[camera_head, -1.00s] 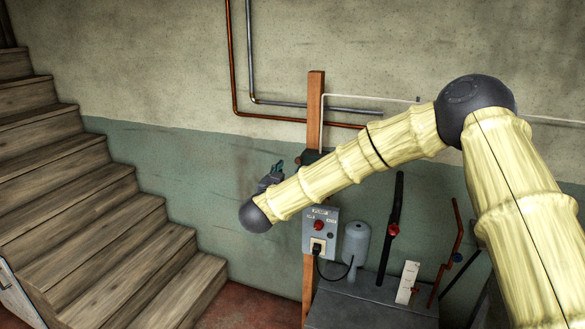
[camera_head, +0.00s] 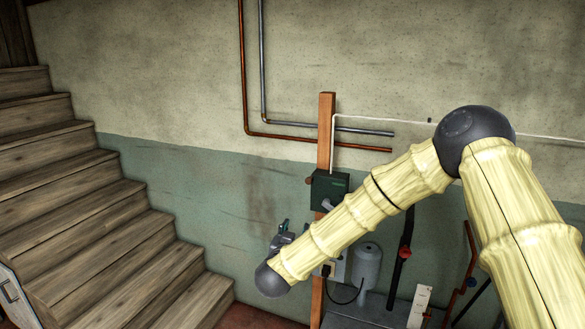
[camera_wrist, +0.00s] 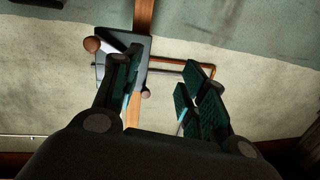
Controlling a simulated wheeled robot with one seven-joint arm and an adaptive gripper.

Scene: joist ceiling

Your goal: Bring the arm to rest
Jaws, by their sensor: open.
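My gripper (camera_head: 283,230) is beyond the dark wrist ball at the lower end of my cream forearm, in front of the green part of the wall. It looks small and partly hidden in the head view. In the wrist view my gripper (camera_wrist: 160,82) has its two dark green-padded fingers spread wide, with nothing held between them. The fingers overlap a box on a wooden post in that picture, but I see no clear contact.
A green box (camera_head: 331,190) sits on the wooden post (camera_head: 326,130). A grey control box (camera_head: 338,268) is mostly behind my forearm. A grey tank (camera_head: 367,265) and red-knobbed levers (camera_head: 405,252) stand right of it. Wooden stairs (camera_head: 100,230) fill the left. Pipes (camera_head: 300,136) run along the wall.

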